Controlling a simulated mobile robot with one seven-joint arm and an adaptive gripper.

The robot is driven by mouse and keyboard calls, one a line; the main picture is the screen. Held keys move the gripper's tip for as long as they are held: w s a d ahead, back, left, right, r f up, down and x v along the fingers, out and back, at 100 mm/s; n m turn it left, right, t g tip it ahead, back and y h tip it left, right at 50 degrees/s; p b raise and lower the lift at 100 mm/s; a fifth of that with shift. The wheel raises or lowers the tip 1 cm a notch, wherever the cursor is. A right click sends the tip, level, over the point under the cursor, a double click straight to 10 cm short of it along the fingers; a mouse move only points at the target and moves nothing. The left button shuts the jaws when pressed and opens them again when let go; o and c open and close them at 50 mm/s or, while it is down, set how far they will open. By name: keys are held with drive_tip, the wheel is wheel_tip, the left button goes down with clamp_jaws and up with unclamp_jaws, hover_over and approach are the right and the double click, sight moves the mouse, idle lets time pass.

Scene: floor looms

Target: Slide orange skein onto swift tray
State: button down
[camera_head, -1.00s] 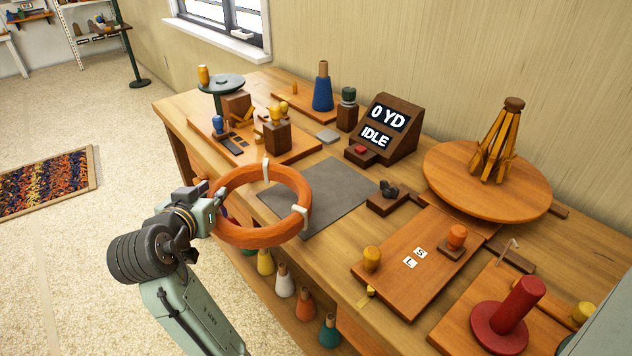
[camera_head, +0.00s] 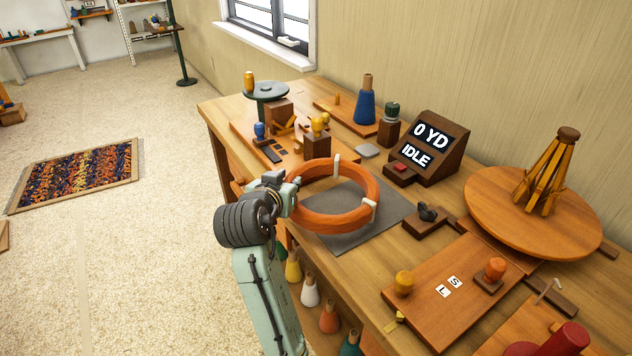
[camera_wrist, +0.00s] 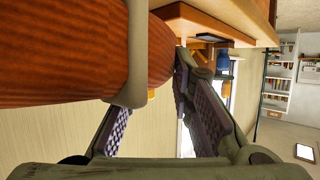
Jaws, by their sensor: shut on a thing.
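The orange skein (camera_head: 335,222) is a thick ring with pale ties. My gripper (camera_head: 293,190) is shut on its left side and holds it tilted above the grey mat. In the wrist view the skein (camera_wrist: 70,60) fills the upper left, with a pale tie around it, beside the fingers (camera_wrist: 158,95). Their exact contact is partly hidden. The swift tray (camera_head: 495,222), a round wooden disc, is at the right of the bench, apart from the skein. The wooden swift (camera_head: 548,178) stands upright on it.
The display box (camera_head: 430,148) reads "0 YD" and "IDLE". A small dark piece on a wooden block (camera_head: 425,222) and a board with two knobs (camera_head: 435,300) lie between the mat (camera_head: 385,213) and the front right. A red spool (camera_head: 560,340) is at the lower right.

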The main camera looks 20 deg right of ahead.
sight(314, 177)
drive_tip(key=d, duration=0.2)
drive_tip(key=w+d, duration=0.1)
drive_tip(key=d, duration=0.1)
drive_tip(key=d+p, duration=0.1)
drive_tip(key=d, duration=0.1)
drive_tip(key=shift+w+f, duration=0.2)
drive_tip(key=shift+w, duration=0.15)
drive_tip(key=shift+d+f+p, duration=0.2)
drive_tip(key=shift+f, duration=0.4)
drive_tip(key=shift+d+f+p, duration=0.15)
drive_tip(key=shift+d+f, duration=0.05)
drive_tip(key=shift+f, duration=0.35)
drive_tip(key=shift+f+p, duration=0.4)
drive_tip(key=shift+f, duration=0.15)
drive_tip(key=c, duration=1.4)
unclamp_jaws()
drive_tip(key=shift+f, duration=0.1)
drive_tip(key=shift+f+b, duration=0.25)
drive_tip(key=shift+b, duration=0.25)
drive_tip(key=b+v, duration=0.1)
drive_tip(key=v, duration=1)
drive_tip(key=shift+w+r, duration=0.15)
